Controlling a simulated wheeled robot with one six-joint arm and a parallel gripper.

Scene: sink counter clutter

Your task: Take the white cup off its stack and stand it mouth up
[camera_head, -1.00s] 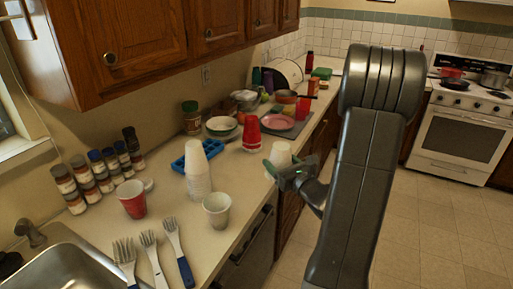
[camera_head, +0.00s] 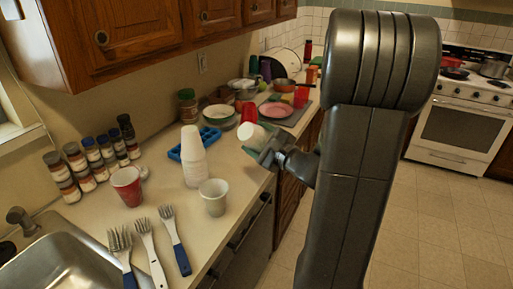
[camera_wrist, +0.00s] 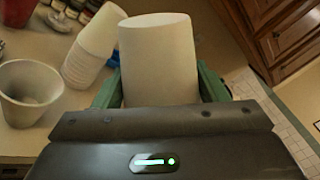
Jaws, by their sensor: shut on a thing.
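My gripper (camera_head: 264,149) is shut on a white cup (camera_head: 251,134) and holds it above the counter's right edge. The cup is tilted well over in the head view. In the wrist view the cup (camera_wrist: 158,55) sits between the two green fingers (camera_wrist: 160,88); I cannot tell which way its mouth faces. A tall stack of white cups (camera_head: 193,160) stands mouth down on the counter, left of my gripper and apart from it; it also shows in the wrist view (camera_wrist: 88,50).
Another whitish cup (camera_head: 214,199) stands mouth up before the stack. A red cup (camera_head: 127,187), brushes (camera_head: 174,240), a blue tray (camera_head: 175,153) and spice jars (camera_head: 90,152) lie left. Some counter right of the stack is bare.

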